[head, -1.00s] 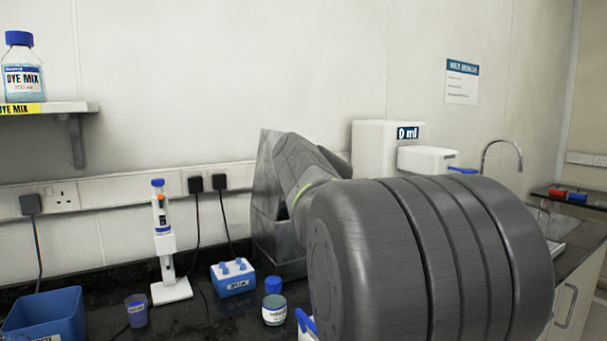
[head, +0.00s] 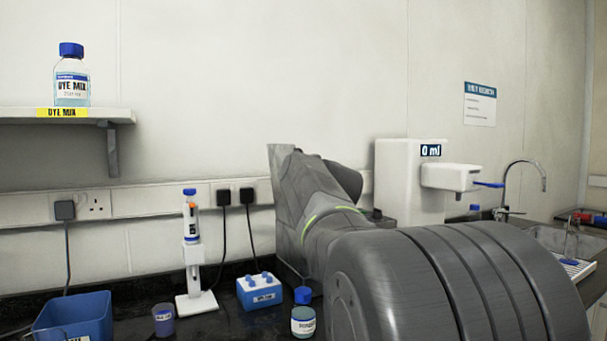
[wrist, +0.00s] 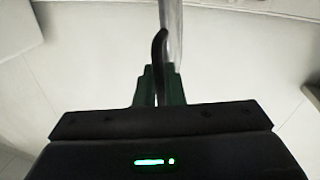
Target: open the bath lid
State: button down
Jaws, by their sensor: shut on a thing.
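My gripper (wrist: 160,85) shows in the wrist view, its dark green fingers shut on a dark curved handle (wrist: 159,48). The handle meets a narrow light-grey panel seen nearly edge-on, which looks like the bath lid (wrist: 174,22). In the head view a grey upright panel, likely the same lid (head: 279,151), stands near the wall above the grey bath body (head: 287,275). My arm hides most of both, and the gripper itself is hidden there. I cannot tell the exact lid angle.
Left of the bath stand a blue-white rack (head: 260,292), a pipette on a stand (head: 195,260), a small cup (head: 164,320) and a blue tub (head: 75,318). A capped bottle (head: 303,318) stands close to my arm. A white dispenser (head: 398,185) and tap (head: 525,165) are right.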

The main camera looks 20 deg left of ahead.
jog(key=shift+f, duration=0.15)
jog(key=c, duration=1.6)
grip_release()
jog(key=shift+s+d, duration=0.1)
jog(key=b+v, duration=0.1)
jog(key=v, duration=1.2)
jog(key=shift+s+d, duration=0.15)
jog(key=shift+s, duration=0.1)
jog(key=shift+w, duration=0.1)
jog(key=p+x, duration=0.1)
jog(key=x, duration=1.2)
jog(key=shift+w+a, duration=0.2)
jog(key=shift+w, duration=0.05)
